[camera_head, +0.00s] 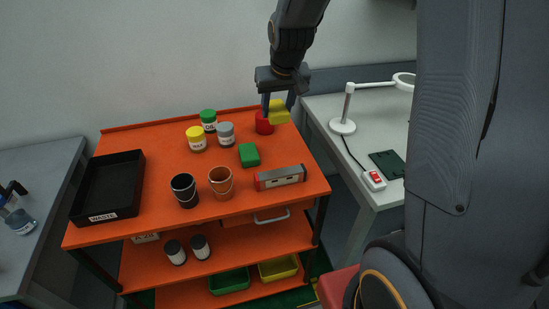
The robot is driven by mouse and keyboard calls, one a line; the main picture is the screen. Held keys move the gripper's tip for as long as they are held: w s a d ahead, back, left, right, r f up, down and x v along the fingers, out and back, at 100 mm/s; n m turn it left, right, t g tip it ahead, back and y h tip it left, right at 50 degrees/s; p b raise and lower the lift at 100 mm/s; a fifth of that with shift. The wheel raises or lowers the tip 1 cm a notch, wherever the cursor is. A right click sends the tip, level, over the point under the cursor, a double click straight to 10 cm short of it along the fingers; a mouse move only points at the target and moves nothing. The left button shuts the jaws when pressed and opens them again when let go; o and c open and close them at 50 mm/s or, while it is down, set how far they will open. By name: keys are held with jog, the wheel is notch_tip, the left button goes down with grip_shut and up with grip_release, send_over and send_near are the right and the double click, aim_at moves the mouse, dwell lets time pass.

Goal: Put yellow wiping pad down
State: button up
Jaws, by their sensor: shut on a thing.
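The yellow wiping pad (279,111) is a small yellow block in the head view, near the back right corner of the orange cart top. My gripper (277,103) points down from above and is shut on the yellow wiping pad. The pad overlaps a red round container (264,122) in the picture. I cannot tell whether the pad touches it or hangs above the cart. The green block (249,155) lies on the cart top, in front of the red container.
The orange cart top (165,167) holds green-lidded (208,120), yellow-lidded (196,138) and grey (226,134) jars, black (185,190) and copper (221,182) buckets, a spirit level (280,177) and a black waste tray (108,186). A white lamp (343,125) stands on the right table.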

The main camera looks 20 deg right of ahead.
jog(key=b, duration=0.5)
send_over(275, 152)
jog(key=s, duration=0.2)
notch_tip(275, 152, down, 6)
jog(key=shift+w+a+f+p, duration=0.15)
jog(key=shift+f+p, duration=0.5)
jog(key=shift+f, duration=1.8)
jog(key=shift+w+d+f+p, duration=0.1)
jog(key=shift+f+p, duration=0.5)
jog(key=shift+f, duration=1.8)
jog(key=shift+f, duration=0.15)
jog(key=o, duration=1)
